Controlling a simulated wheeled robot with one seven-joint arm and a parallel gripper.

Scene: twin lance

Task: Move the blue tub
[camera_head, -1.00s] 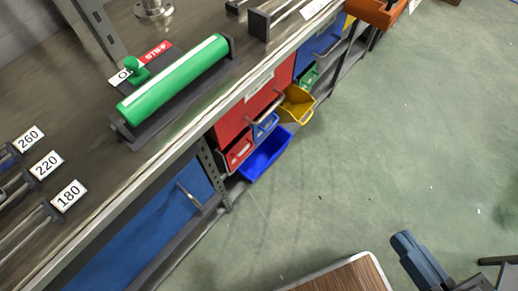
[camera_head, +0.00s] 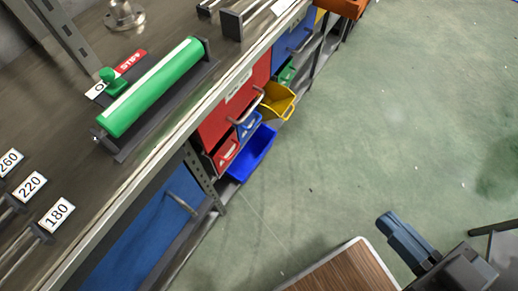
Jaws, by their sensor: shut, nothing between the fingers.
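The blue tub (camera_head: 252,155) is a bright blue open bin in the middle of the head view. It sits low at the front of the workbench, below a small red bin (camera_head: 226,153) and a smaller blue bin (camera_head: 249,125). Its open top is visible and nothing shows inside it. My gripper (camera_head: 388,220) is at the lower right, a blue-grey shape at the end of my dark arm. It is shut and empty, well apart from the tub, with floor between them.
A yellow bin (camera_head: 277,101) juts out just above and right of the tub. The workbench (camera_head: 75,130) with a green roller (camera_head: 150,88) fills the left. A wood-topped surface (camera_head: 345,275) lies at the bottom. Green floor (camera_head: 400,110) is clear on the right.

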